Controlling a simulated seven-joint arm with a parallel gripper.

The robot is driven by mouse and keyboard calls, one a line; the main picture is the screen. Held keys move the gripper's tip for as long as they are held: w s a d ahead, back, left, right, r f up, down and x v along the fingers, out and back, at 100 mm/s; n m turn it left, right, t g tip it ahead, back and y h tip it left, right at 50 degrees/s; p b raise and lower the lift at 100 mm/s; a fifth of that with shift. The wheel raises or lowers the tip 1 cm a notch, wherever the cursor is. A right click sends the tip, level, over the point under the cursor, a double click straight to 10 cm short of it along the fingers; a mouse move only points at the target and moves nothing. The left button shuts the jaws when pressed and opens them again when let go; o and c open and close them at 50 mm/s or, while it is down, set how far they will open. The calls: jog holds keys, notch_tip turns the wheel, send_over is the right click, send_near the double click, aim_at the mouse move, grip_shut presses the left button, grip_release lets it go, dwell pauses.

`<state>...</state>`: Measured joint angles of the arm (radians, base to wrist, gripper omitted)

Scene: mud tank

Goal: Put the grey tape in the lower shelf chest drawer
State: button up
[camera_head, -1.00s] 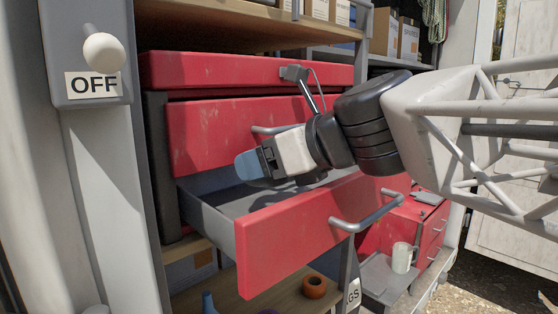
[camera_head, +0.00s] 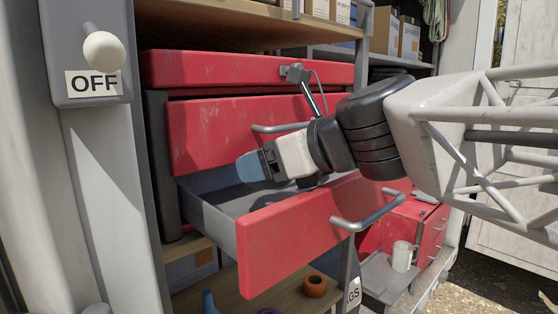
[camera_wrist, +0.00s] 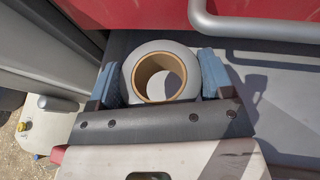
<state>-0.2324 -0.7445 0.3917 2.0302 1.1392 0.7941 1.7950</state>
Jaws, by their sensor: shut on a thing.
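The grey tape (camera_wrist: 160,46) is a roll with a brown cardboard core. In the wrist view it sits between the two blue fingers of my gripper (camera_wrist: 163,78), which is shut on it. In the head view my gripper (camera_head: 250,167) is over the left, inner part of an open drawer (camera_head: 310,227) in the red chest. The near blue finger hides the tape there. The drawer has a red front, a grey handle and a grey inside; the part I see looks empty. In the wrist view the grey drawer floor (camera_wrist: 275,100) is to the right of the tape.
A closed red drawer (camera_head: 230,130) with a handle is above the open one. A wooden shelf (camera_head: 285,298) below holds an orange roll (camera_head: 314,286). A white mug (camera_head: 402,257) stands at the right. A grey post with an OFF switch (camera_head: 103,50) is at the left.

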jog(key=o, duration=1)
notch_tip(320, 180, down, 2)
jog(key=shift+w+a+f, duration=0.1)
jog(key=shift+w, duration=0.05)
jog(key=shift+c, duration=0.2)
jog(key=shift+r, duration=0.55)
jog(key=r+v, duration=0.1)
jog(key=v, duration=1.1)
jog(key=shift+r, duration=0.2)
